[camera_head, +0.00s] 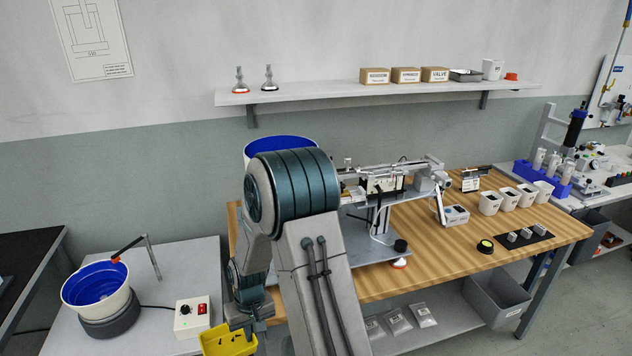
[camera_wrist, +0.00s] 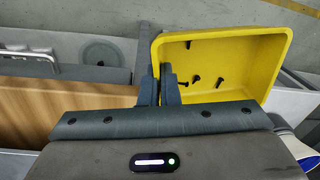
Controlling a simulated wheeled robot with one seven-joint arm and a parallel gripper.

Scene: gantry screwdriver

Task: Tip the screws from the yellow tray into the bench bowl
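The yellow tray (camera_head: 228,342) is at the bottom of the head view. In the wrist view, several dark screws lie on the floor of the tray (camera_wrist: 215,40). My gripper (camera_head: 240,322) has its fingers (camera_wrist: 160,88) on either side of one tray wall, with one finger inside. The tray looks roughly level. A white bowl with a blue inside (camera_head: 98,285) stands on a dark round base on the left grey bench. A second blue-lined bowl (camera_head: 272,145) is behind my arm, partly hidden. I cannot tell which is the bench bowl.
A control box (camera_head: 193,315) with a red switch stands right of the left bowl. A post with an orange-tipped arm (camera_head: 148,255) reaches over that bowl. The wooden bench (camera_head: 440,250) carries a gantry, white cups (camera_head: 507,197) and small parts. A wall shelf (camera_head: 370,90) runs above.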

